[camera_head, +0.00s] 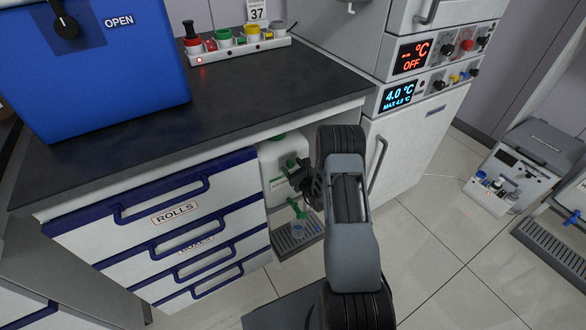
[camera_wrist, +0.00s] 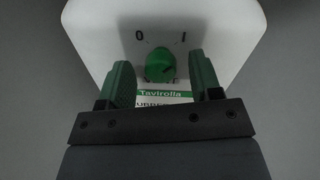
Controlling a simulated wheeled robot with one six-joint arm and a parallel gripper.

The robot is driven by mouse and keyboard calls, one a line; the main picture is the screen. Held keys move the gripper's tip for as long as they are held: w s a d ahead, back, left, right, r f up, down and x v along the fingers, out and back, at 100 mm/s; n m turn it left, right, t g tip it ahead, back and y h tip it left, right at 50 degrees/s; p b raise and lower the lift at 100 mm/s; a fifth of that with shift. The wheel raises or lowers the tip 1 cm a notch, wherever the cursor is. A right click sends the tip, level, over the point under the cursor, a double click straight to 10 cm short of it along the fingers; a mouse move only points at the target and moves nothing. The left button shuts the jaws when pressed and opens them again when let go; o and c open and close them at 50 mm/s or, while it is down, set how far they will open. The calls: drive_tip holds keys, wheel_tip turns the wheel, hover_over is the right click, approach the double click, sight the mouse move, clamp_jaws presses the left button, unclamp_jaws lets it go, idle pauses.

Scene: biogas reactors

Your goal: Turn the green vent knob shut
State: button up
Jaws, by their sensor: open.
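The green vent knob (camera_wrist: 160,65) sits on the front of a white appliance (camera_wrist: 90,35), above a green label reading "Tavirolla". A "0" is printed at its upper left and an "I" at its upper right. A dark mark shows on the knob's right side; its exact direction is hard to tell. My gripper (camera_wrist: 161,72) is open, with one green-lined finger on each side of the knob and visible gaps between. In the head view my gripper (camera_head: 300,176) is in front of the white appliance (camera_head: 272,162) under the counter, and partly hides it.
Drawers (camera_head: 215,215) stand to the left, a white cabinet (camera_head: 412,150) with displays to the right. The dark countertop (camera_head: 240,90) overhangs the appliance.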

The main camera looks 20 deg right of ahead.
drive_tip(key=shift+c, duration=0.2)
drive_tip(key=c, duration=0.9)
drive_tip(key=n+b, duration=0.2)
drive_tip(key=n, duration=0.2)
drive_tip(key=shift+f, duration=0.15)
drive_tip(key=n+b, duration=0.4)
drive_tip(key=n, duration=0.1)
drive_tip(key=n+b, duration=0.3)
drive_tip(key=n, duration=0.1)
drive_tip(key=shift+a+f+n+b, duration=0.1)
drive_tip(key=shift+n+b, duration=0.2)
drive_tip(key=shift+n+g+h+b, duration=0.3)
drive_tip(key=shift+n+b, duration=0.5)
drive_tip(key=shift+n, duration=1)
drive_tip(key=shift+r+n, duration=0.2)
drive_tip(key=shift+n, duration=0.1)
